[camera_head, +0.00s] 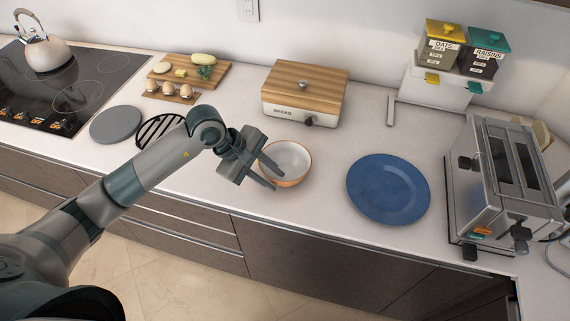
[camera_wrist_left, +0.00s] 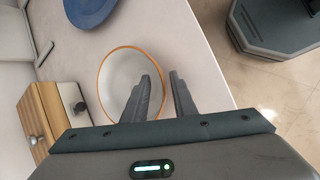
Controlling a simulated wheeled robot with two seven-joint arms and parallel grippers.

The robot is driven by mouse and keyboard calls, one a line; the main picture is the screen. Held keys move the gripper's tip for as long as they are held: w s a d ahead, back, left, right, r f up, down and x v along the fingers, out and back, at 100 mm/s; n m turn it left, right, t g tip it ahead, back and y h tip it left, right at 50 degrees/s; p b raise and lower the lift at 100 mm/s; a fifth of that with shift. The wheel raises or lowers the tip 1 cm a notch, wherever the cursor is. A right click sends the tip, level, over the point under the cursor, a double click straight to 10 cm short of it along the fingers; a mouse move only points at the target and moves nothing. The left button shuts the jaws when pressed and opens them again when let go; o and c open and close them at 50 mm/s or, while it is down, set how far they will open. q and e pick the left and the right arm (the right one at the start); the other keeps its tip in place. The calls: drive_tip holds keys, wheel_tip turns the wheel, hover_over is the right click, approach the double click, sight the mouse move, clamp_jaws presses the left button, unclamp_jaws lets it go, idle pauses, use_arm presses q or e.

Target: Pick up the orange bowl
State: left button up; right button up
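The orange bowl (camera_head: 293,157), white inside with an orange rim and outside, stands upright on the counter between the bread box and the blue plate. My left gripper (camera_head: 279,181) is open at the bowl's near-left side, its fingers hiding part of the rim. In the left wrist view the bowl (camera_wrist_left: 118,82) lies left of centre. I cannot tell whether a finger touches the bowl. My right gripper is not in view.
A blue plate (camera_head: 388,189) lies right of the bowl, with a toaster (camera_head: 503,184) beyond it. A bread box (camera_head: 303,97) stands behind the bowl. A black trivet (camera_head: 161,131) and grey disc (camera_head: 116,124) lie left. The counter's front edge is close to the gripper.

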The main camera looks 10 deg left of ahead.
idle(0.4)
use_arm(q)
clamp_jaws()
drive_tip(key=shift+r, duration=0.15)
drive_tip(key=shift+r+b, duration=0.6)
drive_tip(key=shift+b, duration=0.05)
wheel_tip(320, 180, up, 2)
drive_tip(key=shift+w+r+b, duration=0.1)
drive_tip(key=shift+b, duration=0.55)
drive_tip(key=s+a+r+b, duration=0.4)
drive_tip(key=s+r, duration=0.3)
drive_tip(key=s, duration=0.4)
drive_tip(key=shift+r+b, duration=0.15)
drive_tip(key=shift+b, duration=0.15)
